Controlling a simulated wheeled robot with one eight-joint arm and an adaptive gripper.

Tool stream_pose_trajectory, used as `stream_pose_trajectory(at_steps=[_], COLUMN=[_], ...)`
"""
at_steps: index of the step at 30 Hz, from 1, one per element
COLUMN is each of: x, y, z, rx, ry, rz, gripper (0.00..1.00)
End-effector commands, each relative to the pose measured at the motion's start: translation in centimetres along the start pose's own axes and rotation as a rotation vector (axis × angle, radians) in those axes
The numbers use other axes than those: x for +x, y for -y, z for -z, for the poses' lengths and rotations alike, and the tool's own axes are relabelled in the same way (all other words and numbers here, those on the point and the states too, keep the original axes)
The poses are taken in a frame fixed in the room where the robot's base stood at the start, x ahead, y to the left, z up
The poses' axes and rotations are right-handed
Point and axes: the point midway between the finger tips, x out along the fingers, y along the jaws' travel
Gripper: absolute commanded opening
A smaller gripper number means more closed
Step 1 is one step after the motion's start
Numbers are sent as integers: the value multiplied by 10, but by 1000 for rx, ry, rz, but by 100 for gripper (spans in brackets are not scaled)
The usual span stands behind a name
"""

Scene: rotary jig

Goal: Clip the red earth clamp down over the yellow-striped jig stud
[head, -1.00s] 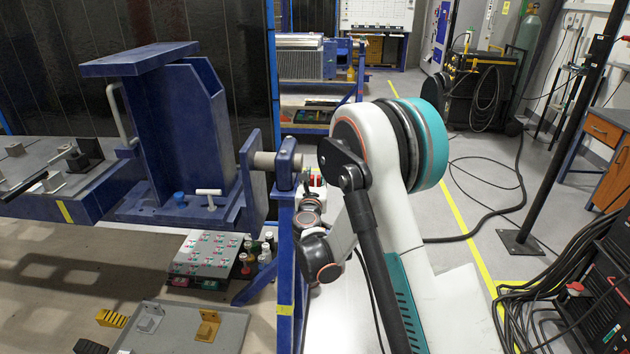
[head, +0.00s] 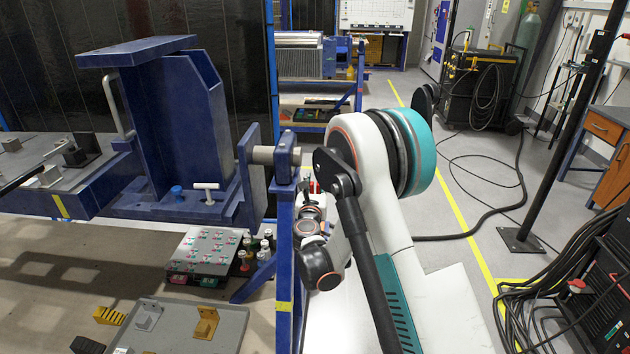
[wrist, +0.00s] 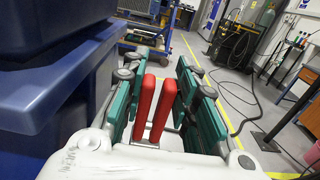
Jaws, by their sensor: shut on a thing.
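The red earth clamp shows in the wrist view as two upright red handles (wrist: 146,108) side by side. My gripper (wrist: 160,82) has its teal fingers on either side of them and is shut on the clamp. The clamp's jaw end is hidden. In the head view only a bit of red (head: 313,187) shows past my arm, just right of the blue jig's post, and most of my gripper is hidden. I cannot make out the yellow-striped stud in either view.
The blue jig (head: 180,120) stands at the left, with its shaft (head: 263,155) towards my arm. It fills the left of the wrist view (wrist: 50,95).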

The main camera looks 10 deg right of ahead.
Motion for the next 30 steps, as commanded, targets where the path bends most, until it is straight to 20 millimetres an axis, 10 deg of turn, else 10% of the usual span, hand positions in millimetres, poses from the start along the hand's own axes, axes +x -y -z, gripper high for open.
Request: stream_pose_trajectory(at_steps=[30], x=[0], y=[0], z=[33], rx=[0], ry=[0], rz=[0], gripper=[0])
